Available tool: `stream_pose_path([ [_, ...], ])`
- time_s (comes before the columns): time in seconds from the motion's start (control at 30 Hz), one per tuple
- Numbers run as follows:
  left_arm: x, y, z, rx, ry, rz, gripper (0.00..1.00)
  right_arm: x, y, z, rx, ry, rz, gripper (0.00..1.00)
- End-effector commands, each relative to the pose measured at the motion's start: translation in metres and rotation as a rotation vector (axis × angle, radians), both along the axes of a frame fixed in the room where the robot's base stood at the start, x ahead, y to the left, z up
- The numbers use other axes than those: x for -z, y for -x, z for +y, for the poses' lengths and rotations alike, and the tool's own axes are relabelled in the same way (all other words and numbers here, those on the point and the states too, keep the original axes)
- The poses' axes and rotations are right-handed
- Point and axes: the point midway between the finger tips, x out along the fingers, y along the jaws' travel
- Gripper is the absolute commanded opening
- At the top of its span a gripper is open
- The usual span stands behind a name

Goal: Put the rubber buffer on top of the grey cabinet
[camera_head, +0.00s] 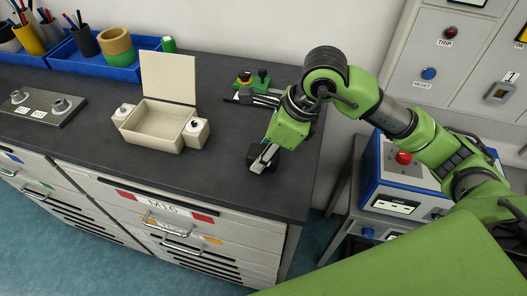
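My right gripper (265,158) reaches down from the right over the right front part of the dark worktop. A small black block (255,155), possibly the rubber buffer, shows at its fingertips; I cannot tell for sure whether the fingers hold it or whether it is part of the gripper. A light grey drawer cabinet (190,222) stands under the worktop (215,120). A grey panel cabinet (440,58) with a red lamp and blue button is at the upper right. I cannot tell which of these is the task's grey cabinet. My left gripper is not in view.
An open beige box (155,142) with a raised lid stands mid-worktop. Blue trays (100,68) with pens and a tape roll are at the back left. A metal plate with knobs (42,107) lies left. A blue-and-white device (400,180) stands right of the worktop.

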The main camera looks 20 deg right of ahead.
Motion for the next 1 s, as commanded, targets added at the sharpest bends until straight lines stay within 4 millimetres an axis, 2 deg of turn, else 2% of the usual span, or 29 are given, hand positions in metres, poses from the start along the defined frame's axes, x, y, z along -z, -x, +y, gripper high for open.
stream_pose_path([
  [0.03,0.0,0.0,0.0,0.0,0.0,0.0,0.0,0.0,0.0,0.0,0.0,0.0,0.0,0.44],
  [0.07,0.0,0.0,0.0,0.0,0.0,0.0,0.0,0.0,0.0,0.0,0.0,0.001,0.001,0.51],
  [0.37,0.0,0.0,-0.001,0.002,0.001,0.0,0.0,0.0,0.0,0.0,0.0,0.001,0.001,0.51],
  [0.5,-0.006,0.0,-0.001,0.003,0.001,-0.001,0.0,-0.005,0.0,0.0,0.0,0.0,0.0,0.51],
  [0.57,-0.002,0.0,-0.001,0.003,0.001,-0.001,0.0,-0.009,0.0,-0.002,0.001,-0.001,-0.003,0.51],
  [1.0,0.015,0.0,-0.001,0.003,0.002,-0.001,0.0,-0.093,0.02,-0.031,0.001,0.001,-0.004,0.51],
])
